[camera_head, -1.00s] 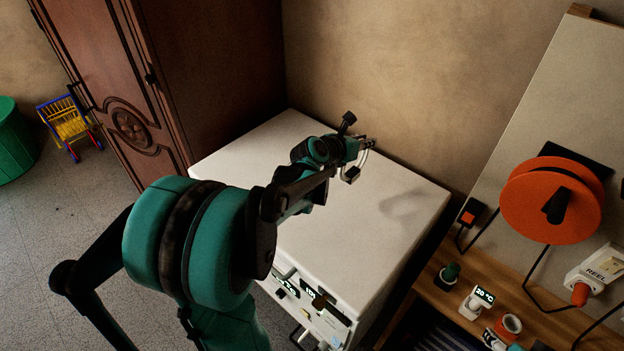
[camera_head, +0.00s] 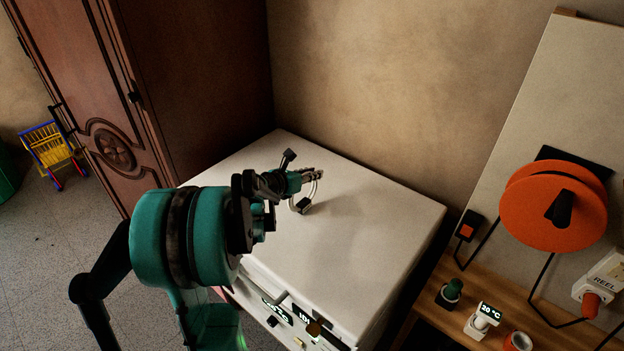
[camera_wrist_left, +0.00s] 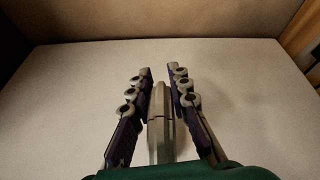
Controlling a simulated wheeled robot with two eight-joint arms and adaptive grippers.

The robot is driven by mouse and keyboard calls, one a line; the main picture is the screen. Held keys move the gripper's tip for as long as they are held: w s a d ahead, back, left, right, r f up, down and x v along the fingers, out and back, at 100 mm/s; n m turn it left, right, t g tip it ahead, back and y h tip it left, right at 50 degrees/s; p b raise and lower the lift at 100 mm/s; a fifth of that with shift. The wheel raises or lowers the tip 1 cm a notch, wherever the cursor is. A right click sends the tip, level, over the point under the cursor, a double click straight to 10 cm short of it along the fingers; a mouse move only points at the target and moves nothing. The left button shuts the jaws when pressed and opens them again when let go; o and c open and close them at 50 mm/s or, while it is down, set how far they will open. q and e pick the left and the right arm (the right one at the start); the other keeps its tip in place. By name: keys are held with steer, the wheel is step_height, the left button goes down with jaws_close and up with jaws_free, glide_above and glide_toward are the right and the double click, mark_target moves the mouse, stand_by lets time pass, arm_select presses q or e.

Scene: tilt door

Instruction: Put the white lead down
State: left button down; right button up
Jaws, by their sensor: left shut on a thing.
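The white lead (camera_head: 315,190) hangs as a short loop with a black end piece from my left gripper (camera_head: 316,174) in the head view. The gripper is above the white top of a cabinet (camera_head: 375,230), near its back-middle part. The black end is close to the top; I cannot tell whether it touches. My right gripper is out of view.
A brown wardrobe (camera_head: 200,80) stands left of the cabinet, with a wall behind. To the right, a wooden shelf (camera_head: 480,275) carries small devices, below an orange reel (camera_head: 553,205). The cabinet top is otherwise clear.

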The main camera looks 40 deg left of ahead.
arm_select(q)
steer(key=shift+f, duration=0.35)
steer(key=shift+r, duration=0.1)
steer(key=c, duration=1.4)
jaws_free()
steer(key=shift+c, duration=0.2)
